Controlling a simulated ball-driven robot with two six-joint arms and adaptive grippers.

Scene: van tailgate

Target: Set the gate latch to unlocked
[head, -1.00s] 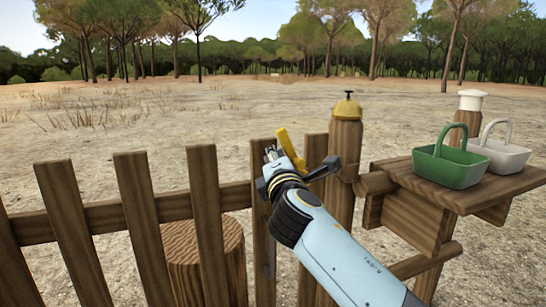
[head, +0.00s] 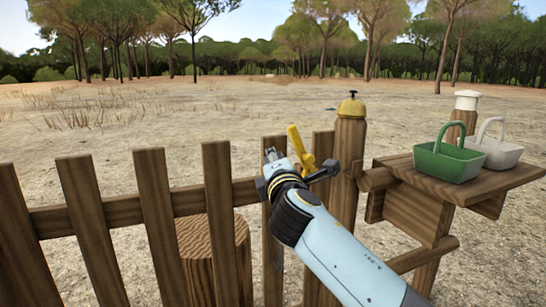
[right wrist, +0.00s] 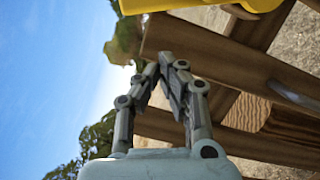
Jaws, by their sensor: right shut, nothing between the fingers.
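The gate latch shows as a yellow lever (head: 295,142) at the top of the wooden gate (head: 216,215), pointing up and leaning slightly left. A dark bar (head: 325,170) beside it runs toward the gate post (head: 347,180). My right gripper (head: 271,154) is just left of the lever, empty, with its fingertips together. In the right wrist view the closed fingers (right wrist: 166,62) lie below a yellow part (right wrist: 200,4) at the top edge, apart from it. My arm hides the lower part of the latch. My left gripper is not in view.
A brass bell (head: 351,107) sits on the gate post. To the right a wooden shelf (head: 505,180) carries a green basket (head: 450,165) and a white basket (head: 495,152). A stump (head: 205,235) stands behind the pickets. Open sandy ground lies beyond.

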